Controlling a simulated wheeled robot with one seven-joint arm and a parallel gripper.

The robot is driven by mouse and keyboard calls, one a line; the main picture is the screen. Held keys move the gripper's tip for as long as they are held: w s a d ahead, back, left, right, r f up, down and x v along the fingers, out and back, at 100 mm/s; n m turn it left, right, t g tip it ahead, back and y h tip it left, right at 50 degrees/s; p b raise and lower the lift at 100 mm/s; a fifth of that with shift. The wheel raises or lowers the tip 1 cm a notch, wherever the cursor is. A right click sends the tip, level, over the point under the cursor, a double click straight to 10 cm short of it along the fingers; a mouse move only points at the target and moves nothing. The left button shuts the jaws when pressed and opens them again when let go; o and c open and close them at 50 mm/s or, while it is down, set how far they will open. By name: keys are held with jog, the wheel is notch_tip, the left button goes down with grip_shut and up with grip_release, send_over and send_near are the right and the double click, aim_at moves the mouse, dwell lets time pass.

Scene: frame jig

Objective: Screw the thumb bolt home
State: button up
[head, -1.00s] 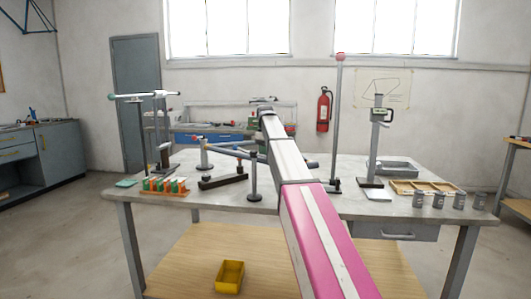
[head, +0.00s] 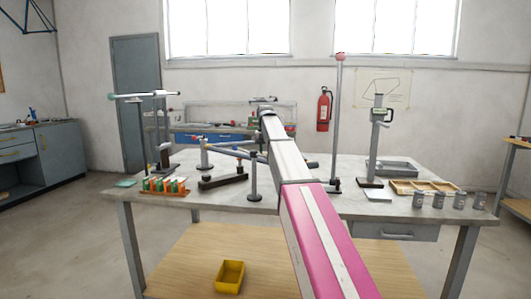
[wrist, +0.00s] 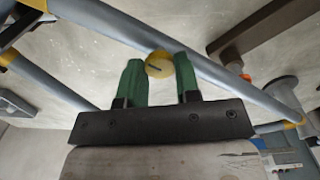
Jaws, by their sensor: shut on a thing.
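In the head view my own arm hides my gripper and the bolt. The grey tubes of the frame (head: 228,150) show left of my arm, held above the bench on posts.
The bench (head: 330,205) carries a rack of orange and green pieces (head: 165,185), a dark bar (head: 222,181), a tall red-topped post (head: 338,120), a height gauge (head: 376,140), a wooden tray (head: 425,187) and several grey cans (head: 438,201). A yellow bin (head: 230,276) stands on the lower shelf.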

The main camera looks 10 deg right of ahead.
jog(key=m, duration=0.5)
dwell(0.5)
jog(key=o, duration=0.9)
jog(key=shift+o, duration=0.2)
jog(key=shift+r, duration=0.1)
notch_tip(320, 180, up, 11)
